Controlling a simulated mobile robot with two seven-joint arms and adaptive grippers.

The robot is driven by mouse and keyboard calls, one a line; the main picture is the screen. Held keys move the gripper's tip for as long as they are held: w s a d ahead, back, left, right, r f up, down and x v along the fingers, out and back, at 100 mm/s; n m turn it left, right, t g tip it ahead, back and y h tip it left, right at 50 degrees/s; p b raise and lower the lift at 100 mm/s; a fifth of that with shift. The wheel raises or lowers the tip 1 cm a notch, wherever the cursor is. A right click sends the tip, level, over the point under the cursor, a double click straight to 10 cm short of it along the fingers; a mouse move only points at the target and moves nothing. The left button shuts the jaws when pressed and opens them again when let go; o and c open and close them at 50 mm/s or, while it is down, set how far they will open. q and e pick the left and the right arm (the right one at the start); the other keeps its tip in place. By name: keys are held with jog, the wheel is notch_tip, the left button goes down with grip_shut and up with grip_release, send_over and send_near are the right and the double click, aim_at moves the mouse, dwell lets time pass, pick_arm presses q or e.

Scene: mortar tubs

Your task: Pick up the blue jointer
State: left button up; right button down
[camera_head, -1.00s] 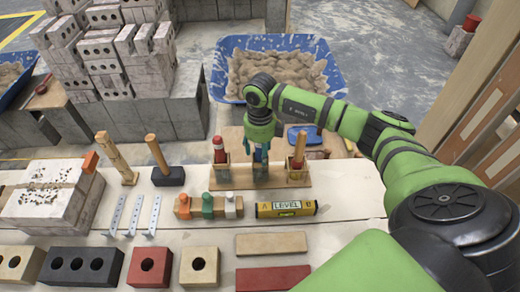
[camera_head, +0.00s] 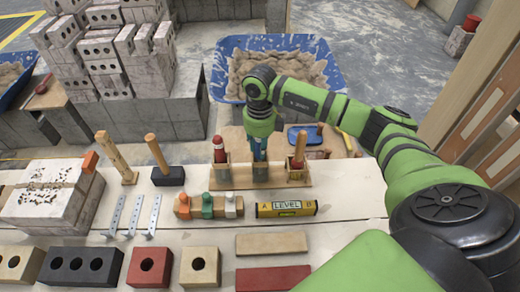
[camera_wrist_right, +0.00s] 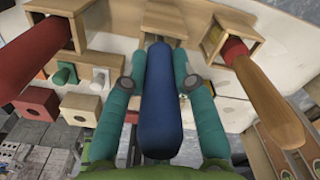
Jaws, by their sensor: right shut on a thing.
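The blue jointer shows as a blue handle (camera_wrist_right: 158,100) in the right wrist view and as a small strip (camera_head: 259,154) in the head view. It stands upright at the middle slot of a wooden rack (camera_head: 236,178); its lower end is hidden. My right gripper (camera_wrist_right: 159,68) is shut on the handle, with one teal finger on each side. In the head view my right gripper (camera_head: 260,141) comes down from above over the rack. My left gripper is not in view.
A red-handled tool (camera_head: 219,150) and a tool with a wooden handle (camera_head: 299,148) stand close on either side in the rack. A yellow level (camera_head: 286,209) and a block with coloured pegs (camera_head: 208,207) lie in front. A blue mortar tub (camera_head: 335,78) is behind.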

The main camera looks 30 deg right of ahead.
notch_tip(320, 180, up, 16)
jog(key=shift+r+b, duration=0.1)
jog(key=shift+b, duration=0.7)
jog(key=c, duration=1.6)
grip_release()
jog(key=shift+c, duration=0.2)
grip_shut()
